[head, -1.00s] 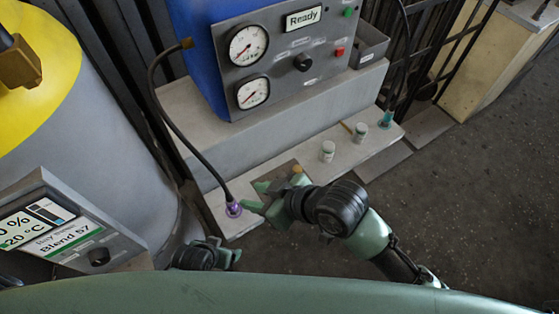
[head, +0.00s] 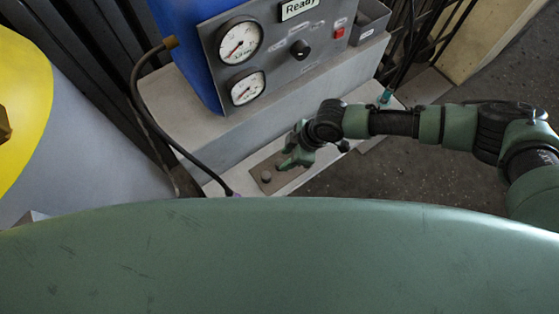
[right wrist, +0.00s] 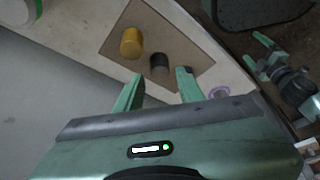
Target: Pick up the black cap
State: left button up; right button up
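The black cap (right wrist: 160,66) stands on a brown mat (right wrist: 185,45) in the right wrist view, beside a yellow-brass cap (right wrist: 131,42). My right gripper (right wrist: 159,75) is open and empty. Its two fingers point toward the black cap, which shows between and just beyond the tips. In the head view my right gripper (head: 287,161) is over the mat (head: 284,183). One small greyish cap (head: 266,176) shows there, but I cannot tell which it is. My left gripper (right wrist: 252,49) is open and empty at the right wrist view's right edge.
The mat lies on a pale ledge (head: 217,185) below the grey panel with two gauges (head: 240,40). A dark hose (head: 170,135) runs down to the ledge's left end. A purple ring (right wrist: 219,92) is near the right finger. A teal fitting (head: 386,96) stands farther right.

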aim_at(280, 163)
jog(key=x, duration=0.5)
jog(key=shift+a, duration=0.15)
jog(key=shift+r, duration=0.1)
grip_shut()
notch_tip(280, 163, up, 20)
dwell(0.4)
